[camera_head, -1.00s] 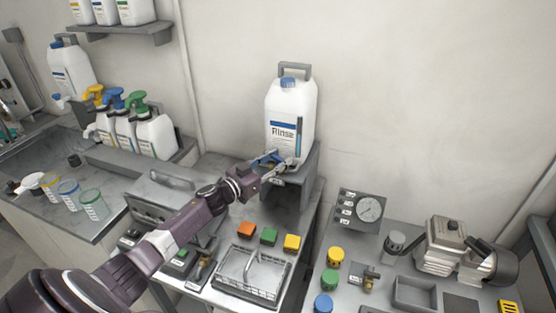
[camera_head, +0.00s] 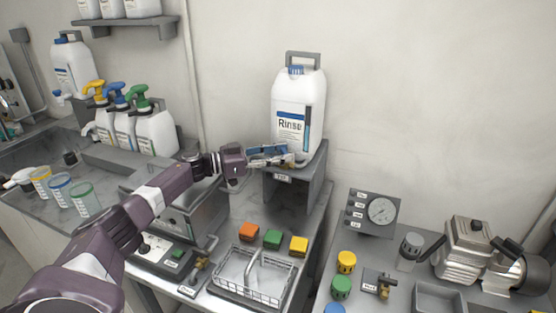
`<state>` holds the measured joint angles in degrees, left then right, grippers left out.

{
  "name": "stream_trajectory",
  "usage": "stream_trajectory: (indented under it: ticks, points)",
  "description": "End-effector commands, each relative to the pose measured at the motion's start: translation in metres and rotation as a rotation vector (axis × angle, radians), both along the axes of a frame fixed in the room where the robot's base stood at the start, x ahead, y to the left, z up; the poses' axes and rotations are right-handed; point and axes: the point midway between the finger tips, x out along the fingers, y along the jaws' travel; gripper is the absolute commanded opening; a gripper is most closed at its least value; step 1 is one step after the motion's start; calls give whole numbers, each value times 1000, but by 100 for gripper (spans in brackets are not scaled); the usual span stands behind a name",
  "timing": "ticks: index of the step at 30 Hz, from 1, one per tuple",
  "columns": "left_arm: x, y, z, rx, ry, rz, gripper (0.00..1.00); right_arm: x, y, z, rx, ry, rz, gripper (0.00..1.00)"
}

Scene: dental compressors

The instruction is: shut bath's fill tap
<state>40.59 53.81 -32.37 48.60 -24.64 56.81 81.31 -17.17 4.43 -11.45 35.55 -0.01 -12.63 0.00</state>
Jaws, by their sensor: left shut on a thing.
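The white Rinse canister (camera_head: 298,98) stands upright on a grey stand (camera_head: 314,180) against the wall. My left gripper (camera_head: 286,158) is at the canister's lower front and is shut on the blue tap (camera_head: 262,151) there. The fingers cover most of the tap, so I cannot tell how its handle is turned. The grey metal bath (camera_head: 192,213) is lower left of the stand, partly behind my left arm. A small brass valve (camera_head: 201,272) is at its front. My right gripper is not in view.
A wire basket (camera_head: 256,276) and orange, green and yellow blocks (camera_head: 272,239) sit before the stand. A gauge panel (camera_head: 374,212) and compressor (camera_head: 467,250) are at right.

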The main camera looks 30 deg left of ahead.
Motion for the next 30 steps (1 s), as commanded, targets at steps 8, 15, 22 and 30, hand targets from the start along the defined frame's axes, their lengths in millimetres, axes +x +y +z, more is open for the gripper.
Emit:
stream_trajectory:
  ticks: [8,15,22,30]
  points:
    - [3,-7,10,-12,-16,-14,13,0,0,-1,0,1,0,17]
    - [3,-7,11,-13,-18,-13,45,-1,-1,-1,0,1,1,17]
    - [3,-7,9,-11,-15,-15,55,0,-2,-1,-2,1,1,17]
    - [2,-6,7,-8,-11,-15,55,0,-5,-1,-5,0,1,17]
